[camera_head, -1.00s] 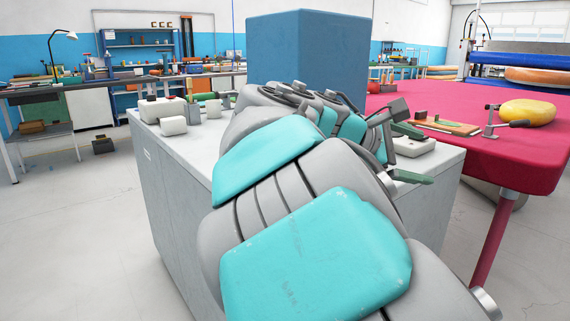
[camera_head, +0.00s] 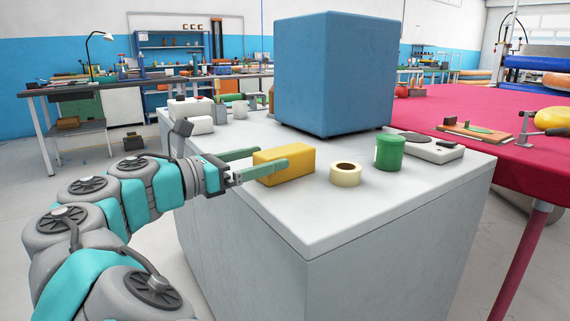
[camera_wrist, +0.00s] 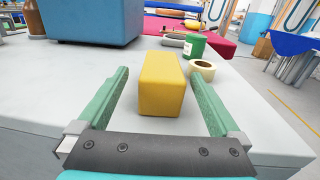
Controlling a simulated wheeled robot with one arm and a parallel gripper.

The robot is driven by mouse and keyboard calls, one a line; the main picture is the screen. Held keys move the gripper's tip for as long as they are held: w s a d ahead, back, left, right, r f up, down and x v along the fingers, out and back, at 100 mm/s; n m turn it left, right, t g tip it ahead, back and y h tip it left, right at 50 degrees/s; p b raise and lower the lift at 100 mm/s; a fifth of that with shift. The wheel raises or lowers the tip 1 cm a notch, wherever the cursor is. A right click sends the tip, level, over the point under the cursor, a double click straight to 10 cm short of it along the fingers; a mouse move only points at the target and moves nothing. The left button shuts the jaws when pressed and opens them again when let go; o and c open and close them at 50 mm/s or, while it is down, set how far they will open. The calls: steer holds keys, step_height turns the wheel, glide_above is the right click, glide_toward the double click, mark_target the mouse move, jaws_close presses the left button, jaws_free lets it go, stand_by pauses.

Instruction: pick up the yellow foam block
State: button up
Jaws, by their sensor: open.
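The yellow foam block (camera_head: 290,162) lies on the light grey counter top near its left front edge. In the wrist view the block (camera_wrist: 162,88) sits between my two green fingers, with a gap on each side. My gripper (camera_head: 270,162) is open, level with the block, and its fingers reach along the block's sides from the left. In the wrist view my gripper (camera_wrist: 160,82) holds nothing.
A tape roll (camera_head: 346,174) and a green can (camera_head: 390,152) stand just right of the block. A large blue box (camera_head: 335,75) stands behind it. A scale-like grey device (camera_head: 428,147) is farther right. The counter's front area (camera_head: 310,215) is clear.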

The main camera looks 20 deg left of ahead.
mark_target(285, 150)
steer(key=x, duration=0.5)
steer(key=shift+w+d+r+b, duration=0.3)
steer(key=shift+d+b, duration=0.05)
steer(key=shift+b, duration=0.05)
steer(key=shift+c, duration=0.2)
steer(key=c, duration=1.3)
